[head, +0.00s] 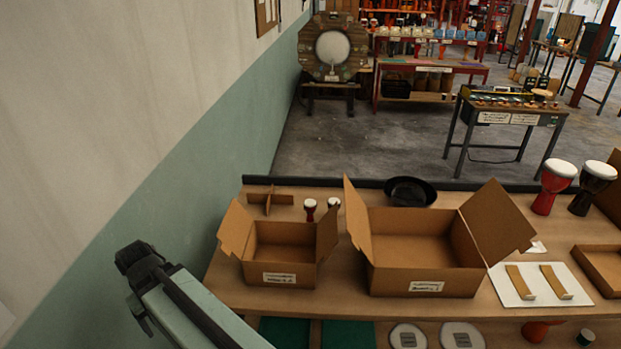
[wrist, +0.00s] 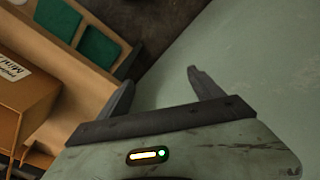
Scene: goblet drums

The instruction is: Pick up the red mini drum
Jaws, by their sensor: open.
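The red mini drum (head: 310,209) is small, with a white top and a red body. It stands upright at the back of the wooden table, behind the small cardboard box, whose flap edge is close to it. My gripper (wrist: 162,80) is open and empty in the wrist view, with its two dark fingers apart. It is beside the table, near the wall, and well away from the drum. The drum is not in the wrist view. My arm shows at the lower left of the head view.
A dark mini drum (head: 333,203) stands right of the red one, partly hidden by a flap. The small box (head: 282,257) and a larger open box (head: 410,281) stand in front. A wooden cross stand (head: 269,199) is left, a black pan (head: 410,191) right. Larger red (head: 547,193) and black (head: 588,192) drums stand far right.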

